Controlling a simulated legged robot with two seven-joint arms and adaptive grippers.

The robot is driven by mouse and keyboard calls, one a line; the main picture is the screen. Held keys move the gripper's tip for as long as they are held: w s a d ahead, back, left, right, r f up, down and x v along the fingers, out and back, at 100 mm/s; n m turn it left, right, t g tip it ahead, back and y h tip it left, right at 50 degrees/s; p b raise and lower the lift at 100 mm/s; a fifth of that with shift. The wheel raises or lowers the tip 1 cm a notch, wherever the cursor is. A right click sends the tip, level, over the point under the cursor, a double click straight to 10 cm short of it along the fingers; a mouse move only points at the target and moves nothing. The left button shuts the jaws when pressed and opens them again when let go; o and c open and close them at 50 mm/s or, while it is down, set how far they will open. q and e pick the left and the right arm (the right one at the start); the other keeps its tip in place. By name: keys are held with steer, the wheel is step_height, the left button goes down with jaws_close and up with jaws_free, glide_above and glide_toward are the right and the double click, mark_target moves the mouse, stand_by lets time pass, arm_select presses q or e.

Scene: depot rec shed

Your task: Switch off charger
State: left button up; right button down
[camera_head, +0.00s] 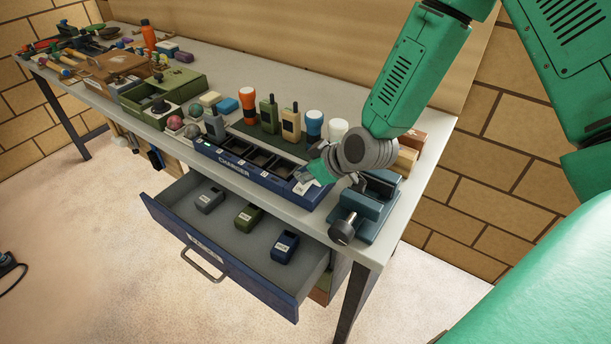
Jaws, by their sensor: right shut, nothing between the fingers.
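The charger (232,171) is a long dark blue tray with several dark slots and the word CHARGER on its front. It stands along the front edge of the workbench. My right gripper (318,174) comes down from the upper right and is shut and empty at the charger's right end. Its fingers hide part of that end, so I cannot see a switch there or tell whether the fingers touch it. My left gripper is not in view.
Below the charger a blue drawer (222,259) stands open with several small battery-like blocks inside. A blue-grey vise (366,208) sits right of the gripper. Radios and flashlights stand behind the charger. An open green box (173,84) is farther left.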

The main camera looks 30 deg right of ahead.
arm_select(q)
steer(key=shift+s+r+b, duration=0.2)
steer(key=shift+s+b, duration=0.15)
arm_select(e)
steer(key=v, duration=1.1)
steer(key=shift+w, duration=0.15)
arm_select(q)
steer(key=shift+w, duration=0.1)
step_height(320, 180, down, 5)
steer(key=b, duration=0.5)
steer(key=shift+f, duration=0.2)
arm_select(e)
steer(key=shift+w+d+r+h, duration=0.15)
steer(key=shift+d+r+h, duration=0.1)
steer(key=shift+h, duration=0.05)
